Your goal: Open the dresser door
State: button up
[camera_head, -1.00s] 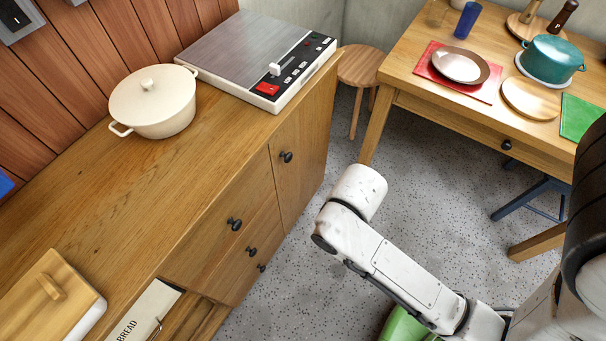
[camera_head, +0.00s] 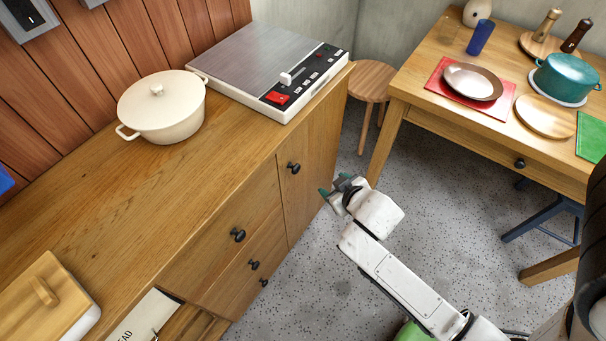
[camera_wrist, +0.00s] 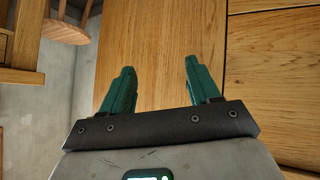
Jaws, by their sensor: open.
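The wooden dresser runs along the left in the head view, with a tall door (camera_head: 312,165) at its far end. The door is shut and has a round black knob (camera_head: 294,168) near its upper left. My gripper (camera_head: 335,190) is just right of the door, over the floor, apart from the knob. In the wrist view my gripper (camera_wrist: 155,85) has its two green fingers spread, with nothing between them. The door's wood front (camera_wrist: 160,40) fills the view beyond the fingers. The knob does not show in the wrist view.
Drawers with black knobs (camera_head: 238,235) are left of the door. A cream pot (camera_head: 163,110) and a record-player-like device (camera_head: 270,65) stand on the dresser top. A wooden stool (camera_head: 372,82) and a laid table (camera_head: 440,105) stand at the back right. Speckled floor is clear between.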

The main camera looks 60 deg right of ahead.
aim_at(298, 170)
jog(key=w+n+t+y, duration=0.2)
jog(key=w+t, duration=0.1)
jog(key=w+n+t+y+b, duration=0.1)
jog(key=w+t, duration=0.2)
jog(key=w+f+n+t+y+b, duration=0.1)
jog(key=w+n+t+y, duration=0.1)
jog(key=w+t, duration=0.1)
jog(key=shift+w+a+n+t+y, duration=0.3)
jog(key=shift+w+a, duration=0.05)
jog(key=shift+w, duration=0.05)
dwell(0.6)
grip_shut()
dwell(0.5)
